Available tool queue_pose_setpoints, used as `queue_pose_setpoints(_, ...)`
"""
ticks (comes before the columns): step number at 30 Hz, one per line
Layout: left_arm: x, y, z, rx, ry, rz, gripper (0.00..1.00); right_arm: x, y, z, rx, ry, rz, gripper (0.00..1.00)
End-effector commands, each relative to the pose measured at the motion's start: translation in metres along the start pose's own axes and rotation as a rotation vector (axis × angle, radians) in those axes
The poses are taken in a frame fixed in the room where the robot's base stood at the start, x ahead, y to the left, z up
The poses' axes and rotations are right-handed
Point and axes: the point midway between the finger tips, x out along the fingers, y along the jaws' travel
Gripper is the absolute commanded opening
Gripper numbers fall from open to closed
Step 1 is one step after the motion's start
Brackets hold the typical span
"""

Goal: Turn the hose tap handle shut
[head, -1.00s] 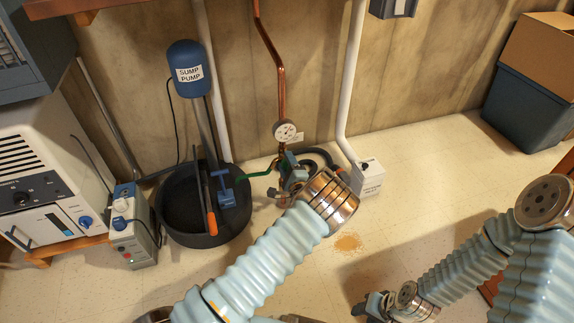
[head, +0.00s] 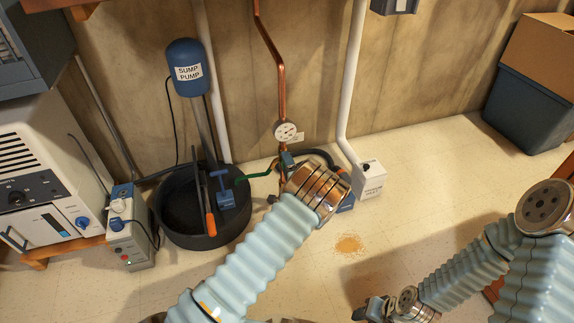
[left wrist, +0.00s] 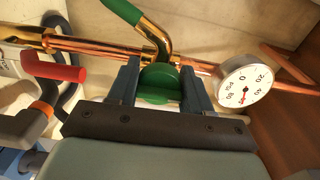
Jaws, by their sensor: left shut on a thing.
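A rounded green handle (left wrist: 158,84), apparently the hose tap handle, sits by the copper pipe (left wrist: 100,48) in the left wrist view. My left gripper (left wrist: 160,78) is shut on it, with one finger on each side. In the head view my left wrist hides the handle and most of the gripper. A green-sleeved brass lever (left wrist: 125,12) rises just above the held handle; it also shows in the head view (head: 257,177), pointing left. My right gripper (head: 370,308) is low in the head view, far from the pipe; its jaws are too small to read.
A pressure gauge (head: 286,132) sits on the pipe close to my left gripper. A red handle (left wrist: 55,68) is at the left in the wrist view. A black sump basin (head: 180,239) stands left, a white box (head: 371,181) right. A tan patch (head: 348,244) marks the otherwise open floor.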

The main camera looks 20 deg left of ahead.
Motion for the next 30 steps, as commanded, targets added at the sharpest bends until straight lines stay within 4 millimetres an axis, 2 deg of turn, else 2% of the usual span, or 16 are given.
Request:
queue_pose_setpoints(5,0.000,0.001,0.001,0.000,-0.002,0.002,0.19,0.000,0.000,0.000,0.000,0.000,0.000,0.43)
queue_pose_setpoints(6,0.000,0.001,0.001,0.000,-0.002,0.002,0.55,0.000,0.000,0.000,0.000,0.000,0.000,0.43)
queue_pose_setpoints(9,0.000,0.001,0.001,0.001,-0.002,0.001,0.71,0.000,0.000,0.000,0.000,0.000,0.000,0.43)
queue_pose_setpoints(20,-0.004,0.000,0.000,0.001,-0.001,0.001,0.72,-0.001,0.000,0.000,0.000,0.000,0.000,0.43)
queue_pose_setpoints(25,-0.031,-0.001,0.000,0.002,0.001,0.002,0.72,-0.005,-0.002,0.000,0.000,-0.001,0.000,0.43)
queue_pose_setpoints(30,-0.074,-0.001,-0.001,0.002,0.002,0.003,0.72,-0.010,-0.004,0.000,0.000,-0.003,0.000,0.43)
